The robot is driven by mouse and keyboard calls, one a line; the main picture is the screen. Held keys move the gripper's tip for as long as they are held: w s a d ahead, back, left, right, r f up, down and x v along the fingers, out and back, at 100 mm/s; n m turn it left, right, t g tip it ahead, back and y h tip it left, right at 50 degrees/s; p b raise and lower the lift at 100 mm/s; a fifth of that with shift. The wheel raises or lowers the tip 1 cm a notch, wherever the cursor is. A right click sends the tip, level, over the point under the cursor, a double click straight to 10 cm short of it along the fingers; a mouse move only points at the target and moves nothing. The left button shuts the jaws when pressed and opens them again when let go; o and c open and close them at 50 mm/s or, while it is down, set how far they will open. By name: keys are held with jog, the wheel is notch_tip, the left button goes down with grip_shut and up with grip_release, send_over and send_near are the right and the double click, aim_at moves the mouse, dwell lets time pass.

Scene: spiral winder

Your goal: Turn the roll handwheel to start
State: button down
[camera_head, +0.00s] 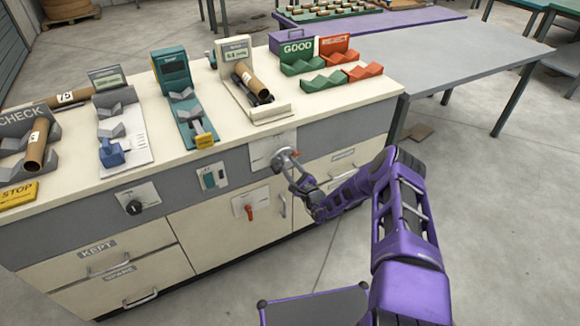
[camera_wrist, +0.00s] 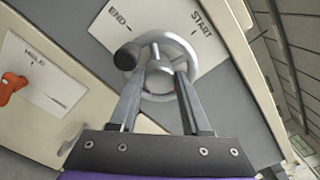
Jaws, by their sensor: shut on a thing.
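The roll handwheel (camera_head: 281,158) is a small silver wheel on a pale plate on the bench's front panel. In the wrist view the handwheel (camera_wrist: 184,48) has a spoked rim, a central hub and a dark knob (camera_wrist: 127,56) on its left side, on the END side. The plate (camera_wrist: 160,17) reads END at left and START at right. My gripper (camera_head: 290,170) reaches the wheel from the front. In the wrist view my gripper (camera_wrist: 160,75) has its fingers either side of the hub, shut on the handwheel. The fingers hide part of the lower rim.
A HOLD plate with an orange-red lever (camera_wrist: 12,88) is left of the wheel; the lever also shows in the head view (camera_head: 250,212). A black dial (camera_head: 133,207) and a switch (camera_head: 209,179) sit further left. Drawer handles (camera_head: 283,207) protrude nearby.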

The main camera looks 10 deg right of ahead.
jog(key=n, duration=0.3)
jog(key=shift+n, duration=0.4)
jog(key=n, duration=0.4)
jog(key=shift+a+n, duration=0.1)
jog(key=shift+n, duration=0.2)
jog(key=n, duration=0.4)
jog(key=shift+f+b, duration=0.2)
jog(key=shift+b, duration=0.15)
jog(key=shift+f+n+b, duration=0.1)
jog(key=shift+n+b, duration=0.25)
jog(key=shift+n, duration=1.65)
jog(key=shift+c, duration=1.8)
grip_release()
